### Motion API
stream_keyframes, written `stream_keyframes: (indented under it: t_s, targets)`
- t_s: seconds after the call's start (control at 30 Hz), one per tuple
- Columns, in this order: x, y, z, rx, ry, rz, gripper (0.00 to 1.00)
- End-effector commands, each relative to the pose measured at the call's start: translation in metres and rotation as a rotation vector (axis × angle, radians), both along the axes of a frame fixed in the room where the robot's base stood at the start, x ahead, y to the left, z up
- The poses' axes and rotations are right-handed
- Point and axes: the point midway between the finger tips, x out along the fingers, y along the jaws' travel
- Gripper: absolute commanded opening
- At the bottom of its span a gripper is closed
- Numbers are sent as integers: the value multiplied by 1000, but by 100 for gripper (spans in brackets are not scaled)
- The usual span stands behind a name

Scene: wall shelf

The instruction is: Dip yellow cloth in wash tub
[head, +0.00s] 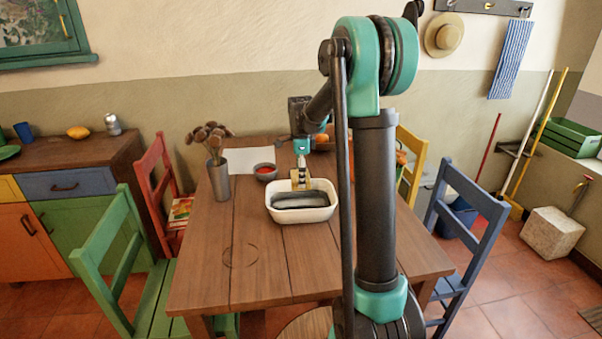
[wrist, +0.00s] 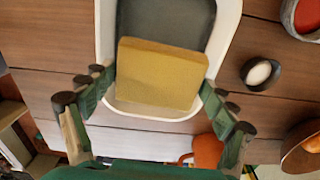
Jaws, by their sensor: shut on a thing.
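The wash tub (head: 303,216) is a white rectangular basin with dark grey contents, standing on the wooden table. Its rim also shows in the wrist view (wrist: 228,22). The yellow cloth (wrist: 160,75) looks like a flat folded block between my fingers, over one end of the tub. In the head view the yellow cloth (head: 313,184) shows at the tub's far edge. My gripper (wrist: 155,92) points down with its fingers at both sides of the cloth, shut on it. The cloth's lower edge is over the dark inside of the tub; I cannot tell whether it touches.
A grey vase with dried stems (head: 219,180) and a bowl with red contents (head: 265,172) stand left of the tub. A small dark bowl with a white item (wrist: 260,73) is near the tub in the wrist view. The table's front left (head: 215,280) is clear. Chairs surround the table.

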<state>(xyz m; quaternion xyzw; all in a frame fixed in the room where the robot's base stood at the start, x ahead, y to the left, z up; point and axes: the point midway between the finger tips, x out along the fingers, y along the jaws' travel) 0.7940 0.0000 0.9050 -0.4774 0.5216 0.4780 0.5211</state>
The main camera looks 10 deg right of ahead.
Motion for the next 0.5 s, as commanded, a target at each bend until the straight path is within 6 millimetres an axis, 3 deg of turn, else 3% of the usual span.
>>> stream_keyframes:
  t_s: [0.5]
  targets:
    - [0, 0, -56, 0, 0, 0, 62]
